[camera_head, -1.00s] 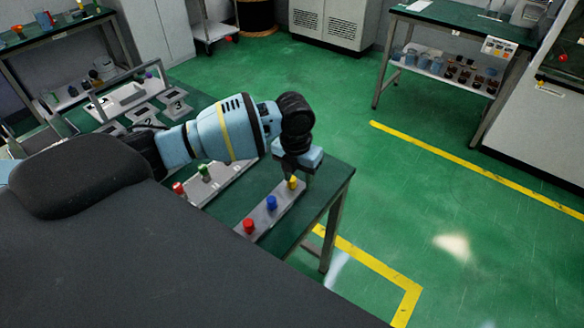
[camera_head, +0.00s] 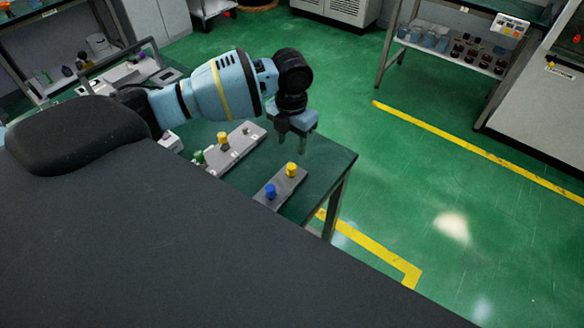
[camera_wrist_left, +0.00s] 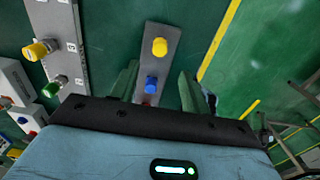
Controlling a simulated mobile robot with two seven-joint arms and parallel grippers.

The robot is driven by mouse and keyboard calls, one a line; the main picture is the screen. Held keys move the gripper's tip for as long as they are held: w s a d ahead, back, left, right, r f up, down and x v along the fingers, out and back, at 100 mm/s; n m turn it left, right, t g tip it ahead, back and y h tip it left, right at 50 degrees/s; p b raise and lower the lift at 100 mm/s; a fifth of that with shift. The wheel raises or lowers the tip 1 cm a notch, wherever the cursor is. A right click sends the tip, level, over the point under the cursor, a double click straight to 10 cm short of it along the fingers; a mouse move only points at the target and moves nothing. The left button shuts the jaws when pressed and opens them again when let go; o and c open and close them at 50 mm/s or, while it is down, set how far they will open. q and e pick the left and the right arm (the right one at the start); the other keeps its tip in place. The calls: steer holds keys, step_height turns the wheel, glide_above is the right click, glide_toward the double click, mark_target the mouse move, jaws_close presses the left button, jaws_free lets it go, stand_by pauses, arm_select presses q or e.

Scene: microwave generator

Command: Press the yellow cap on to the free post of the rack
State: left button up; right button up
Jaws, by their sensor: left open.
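A yellow cap (camera_head: 291,169) stands on the far end of a grey strip (camera_head: 282,182), with a blue cap (camera_head: 270,191) beside it. In the wrist view this yellow cap (camera_wrist_left: 160,46) and blue cap (camera_wrist_left: 151,84) show, with a red cap partly hidden by my gripper. A paler numbered rack (camera_head: 236,150) lies to the left, holding another yellow cap (camera_head: 222,138) and a green cap (camera_head: 198,157). My left gripper (camera_head: 292,145) is open and empty above the strip's far end, apart from the cap. My right gripper is not in view.
The green table (camera_head: 320,165) is bare right of the strip. More apparatus (camera_wrist_left: 18,90) stands beyond the rack. My dark body hides the near part of the table. Yellow floor tape (camera_head: 370,240) runs beside the table.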

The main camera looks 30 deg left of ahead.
mark_target(292, 166)
arm_select(q)
step_height(292, 166, down, 7)
steer(key=shift+f+b, duration=0.1)
steer(key=shift+b, duration=1.15)
steer(key=shift+f, duration=0.7)
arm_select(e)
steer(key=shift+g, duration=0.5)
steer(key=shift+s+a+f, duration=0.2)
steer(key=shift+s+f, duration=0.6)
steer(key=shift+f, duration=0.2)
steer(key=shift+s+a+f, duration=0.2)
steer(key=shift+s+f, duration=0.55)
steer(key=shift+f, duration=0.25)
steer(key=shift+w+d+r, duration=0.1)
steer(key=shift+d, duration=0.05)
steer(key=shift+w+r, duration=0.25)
arm_select(q)
steer(key=shift+c, duration=0.5)
jaws_close()
steer(key=shift+r, duration=0.15)
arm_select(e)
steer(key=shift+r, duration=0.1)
